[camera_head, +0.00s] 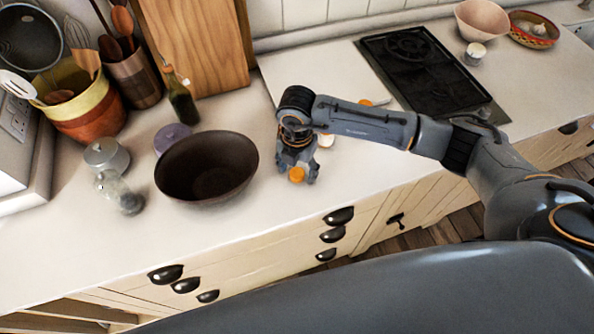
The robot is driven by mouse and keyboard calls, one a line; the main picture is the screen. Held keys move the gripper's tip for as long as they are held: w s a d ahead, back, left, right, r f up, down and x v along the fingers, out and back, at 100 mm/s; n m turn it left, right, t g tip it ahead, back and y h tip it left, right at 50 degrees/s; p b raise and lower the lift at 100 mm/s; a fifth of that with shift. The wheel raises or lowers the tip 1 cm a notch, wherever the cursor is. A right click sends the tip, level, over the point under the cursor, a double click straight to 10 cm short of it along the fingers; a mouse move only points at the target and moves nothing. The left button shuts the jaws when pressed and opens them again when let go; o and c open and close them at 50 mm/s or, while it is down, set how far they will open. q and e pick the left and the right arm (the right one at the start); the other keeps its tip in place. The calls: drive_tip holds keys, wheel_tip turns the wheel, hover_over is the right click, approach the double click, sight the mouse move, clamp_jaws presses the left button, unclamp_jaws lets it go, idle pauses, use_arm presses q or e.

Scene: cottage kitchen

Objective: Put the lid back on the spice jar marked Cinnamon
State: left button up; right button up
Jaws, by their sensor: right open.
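My right gripper (298,170) points down over the counter, right of the dark bowl, with its fingers open. A small orange piece (296,175) shows at its fingertips; I cannot tell whether it is a loose lid or the top of a jar, and the fingers partly hide it. A small white item (326,140) stands just behind the gripper, partly covered by my arm. Another orange piece (367,102) shows behind my forearm. No label is readable, so I cannot tell which item is the Cinnamon jar. My left gripper is not in view.
A wide dark bowl (205,167) stands close left of the gripper. Left of it are a glass jar (118,193), a metal-topped canister (106,155) and a purple item (172,136). An oil bottle (181,100) and black hob (425,70) are behind. The front counter is clear.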

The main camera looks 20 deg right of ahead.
drive_tip(key=c, duration=0.8)
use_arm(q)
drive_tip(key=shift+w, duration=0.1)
use_arm(e)
drive_tip(key=shift+r, duration=0.15)
drive_tip(key=shift+r, duration=0.65)
use_arm(q)
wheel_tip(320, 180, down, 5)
drive_tip(key=b, duration=0.5)
use_arm(e)
drive_tip(key=s+a+r, duration=0.1)
drive_tip(key=s+r, duration=0.2)
drive_tip(key=s, duration=0.1)
drive_tip(key=s+a+r, duration=0.1)
drive_tip(key=s+r, duration=0.3)
drive_tip(key=s, duration=0.1)
drive_tip(key=s+a+r, duration=0.1)
drive_tip(key=s+r, duration=0.3)
drive_tip(key=shift+s+a+r, duration=0.25)
drive_tip(key=shift+a, duration=0.15)
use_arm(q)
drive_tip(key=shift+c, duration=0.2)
